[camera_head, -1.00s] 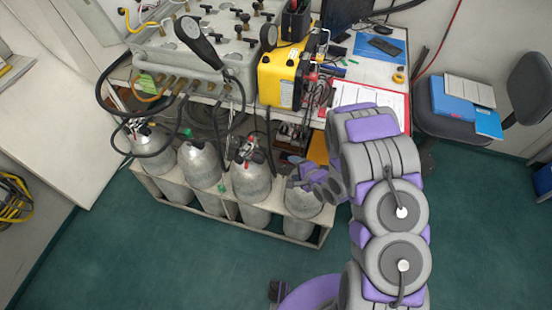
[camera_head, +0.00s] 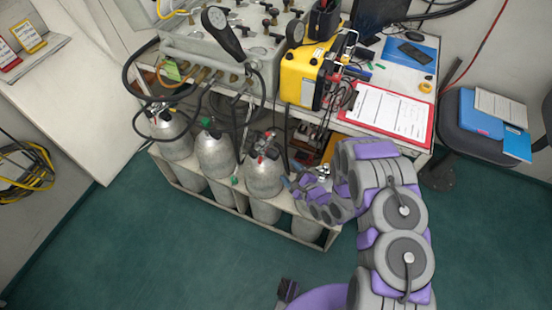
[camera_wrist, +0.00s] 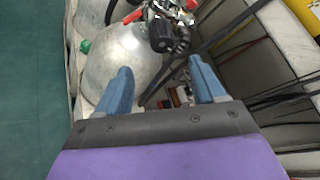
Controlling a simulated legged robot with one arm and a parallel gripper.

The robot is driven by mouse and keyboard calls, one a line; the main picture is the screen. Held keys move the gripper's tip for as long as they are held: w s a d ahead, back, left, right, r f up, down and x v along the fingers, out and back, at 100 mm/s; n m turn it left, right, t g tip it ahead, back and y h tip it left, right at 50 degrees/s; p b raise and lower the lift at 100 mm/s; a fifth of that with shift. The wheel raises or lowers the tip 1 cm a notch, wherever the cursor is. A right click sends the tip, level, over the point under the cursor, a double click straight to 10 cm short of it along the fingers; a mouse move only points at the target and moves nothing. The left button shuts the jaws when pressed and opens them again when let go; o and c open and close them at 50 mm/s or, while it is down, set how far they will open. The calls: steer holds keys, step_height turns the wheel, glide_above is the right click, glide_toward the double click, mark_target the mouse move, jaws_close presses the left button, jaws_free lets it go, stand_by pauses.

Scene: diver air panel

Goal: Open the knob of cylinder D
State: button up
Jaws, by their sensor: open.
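Several grey gas cylinders stand in a row in a low rack (camera_head: 187,189); no letter is readable, so I cannot tell which is D. The third from the left, a cylinder (camera_head: 262,178) with a red-handled valve (camera_head: 266,146), is just left of my gripper (camera_head: 296,182). The rightmost cylinder (camera_head: 307,230) shows only its lower part; my gripper and wrist hide its top. In the wrist view a cylinder (camera_wrist: 122,58) with red levers and a black knob (camera_wrist: 162,35) lies ahead of my gripper (camera_wrist: 162,79). Its blue fingers are apart and empty.
Black hoses (camera_head: 240,120) hang in front of the rack below a grey panel with gauges (camera_head: 225,45). A yellow case (camera_head: 305,75) and a red clipboard (camera_head: 390,112) are on the desk. Green floor (camera_head: 200,260) in front is clear.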

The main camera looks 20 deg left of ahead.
mark_target(277, 159)
steer(key=b+x, duration=0.2)
steer(key=x, duration=0.8)
steer(key=shift+w+a, duration=0.15)
steer(key=shift+a, duration=0.1)
steer(key=shift+d, duration=0.15)
steer(key=c, duration=1)
